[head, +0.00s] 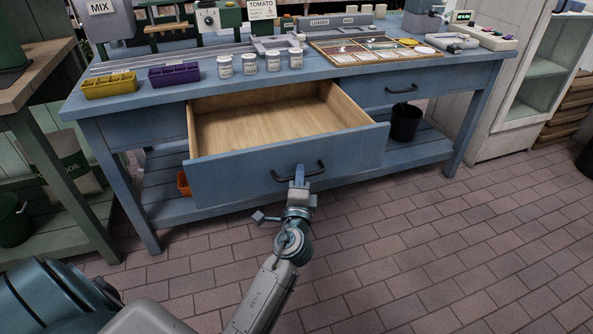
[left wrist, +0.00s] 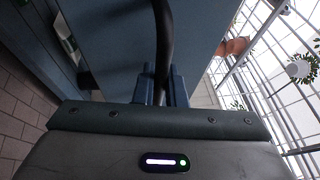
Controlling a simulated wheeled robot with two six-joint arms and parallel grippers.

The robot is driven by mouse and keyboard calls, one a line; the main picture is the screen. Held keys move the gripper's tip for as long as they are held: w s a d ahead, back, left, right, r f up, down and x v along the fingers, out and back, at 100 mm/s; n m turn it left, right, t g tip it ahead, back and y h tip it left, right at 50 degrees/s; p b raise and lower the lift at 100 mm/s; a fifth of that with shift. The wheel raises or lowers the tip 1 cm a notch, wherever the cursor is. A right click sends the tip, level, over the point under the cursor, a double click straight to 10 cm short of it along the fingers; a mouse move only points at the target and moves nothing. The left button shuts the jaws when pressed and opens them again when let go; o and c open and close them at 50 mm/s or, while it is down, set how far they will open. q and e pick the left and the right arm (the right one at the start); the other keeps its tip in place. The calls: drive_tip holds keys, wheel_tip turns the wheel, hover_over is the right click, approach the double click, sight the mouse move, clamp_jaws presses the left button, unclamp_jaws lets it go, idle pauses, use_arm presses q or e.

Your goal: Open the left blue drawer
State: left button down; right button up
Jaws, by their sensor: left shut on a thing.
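The left blue drawer (head: 240,181) is pulled far out of the blue workbench (head: 88,113) in the head view. Its wooden inside shows and looks empty. My left gripper (head: 299,177) is at the drawer's dark handle (head: 283,177) and is shut on it. In the left wrist view the handle (left wrist: 163,45) runs down between the fingers of my left gripper (left wrist: 161,85), close to the blue drawer front (left wrist: 115,35). The right blue drawer (head: 375,90) is closed. My right gripper is not in view.
Yellow (head: 109,86) and purple (head: 174,75) trays and several white jars (head: 248,65) stand on the benchtop. A black bucket (head: 406,121) stands on the lower shelf. A green bench (head: 50,140) is at the left. The brick floor (head: 430,240) at front right is clear.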

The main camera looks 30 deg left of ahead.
use_arm(q)
drive_tip(key=shift+s+d, duration=0.1)
idle(0.3)
drive_tip(key=c, duration=1.5)
unclamp_jaws()
